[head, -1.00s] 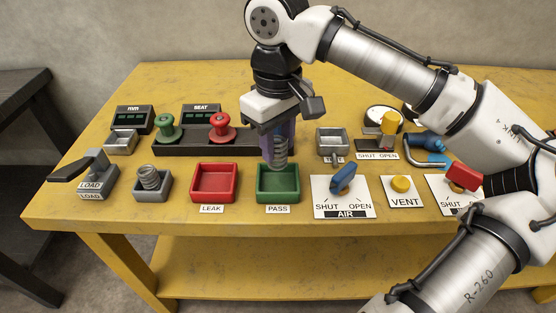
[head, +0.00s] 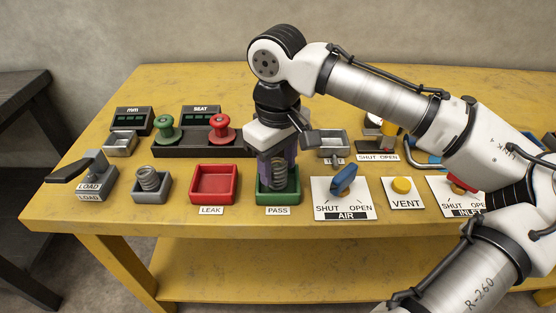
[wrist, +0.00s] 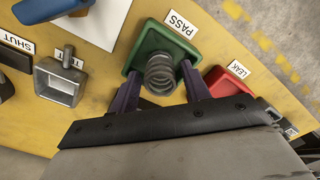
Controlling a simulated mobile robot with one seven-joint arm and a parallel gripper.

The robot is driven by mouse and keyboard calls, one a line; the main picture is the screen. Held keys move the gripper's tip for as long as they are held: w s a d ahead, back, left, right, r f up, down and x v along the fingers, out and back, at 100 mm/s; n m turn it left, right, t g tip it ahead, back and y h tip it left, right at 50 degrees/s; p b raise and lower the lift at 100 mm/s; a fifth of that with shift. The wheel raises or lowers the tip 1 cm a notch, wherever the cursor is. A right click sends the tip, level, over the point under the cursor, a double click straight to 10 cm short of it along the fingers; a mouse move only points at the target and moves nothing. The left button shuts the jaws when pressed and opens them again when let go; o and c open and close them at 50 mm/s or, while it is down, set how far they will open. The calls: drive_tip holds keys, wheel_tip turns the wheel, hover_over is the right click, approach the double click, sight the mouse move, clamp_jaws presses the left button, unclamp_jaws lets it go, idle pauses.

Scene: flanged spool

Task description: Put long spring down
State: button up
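The long spring (head: 279,176) is a grey coil standing upright in the green PASS tray (head: 292,198). In the wrist view the spring (wrist: 161,74) shows end-on inside the green tray (wrist: 146,45). My gripper (head: 279,170) is lowered over the tray, with one purple finger on each side of the spring. In the wrist view the fingers of my gripper (wrist: 161,70) stand apart, with a narrow gap seen between each finger and the coil. The gripper is open. The spring's foot is partly hidden by the tray's front wall.
The empty red LEAK tray (head: 214,184) is just left of the green tray. Another spring (head: 149,178) stands in a grey holder. The blue AIR lever (head: 343,180) is close on the right. Green (head: 167,128) and red (head: 220,127) spools stand behind.

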sight(278, 160)
drive_tip(key=shift+o, duration=0.5)
wheel_tip(278, 160, up, 13)
drive_tip(key=p, duration=0.1)
drive_tip(key=shift+f, duration=0.15)
idle(0.7)
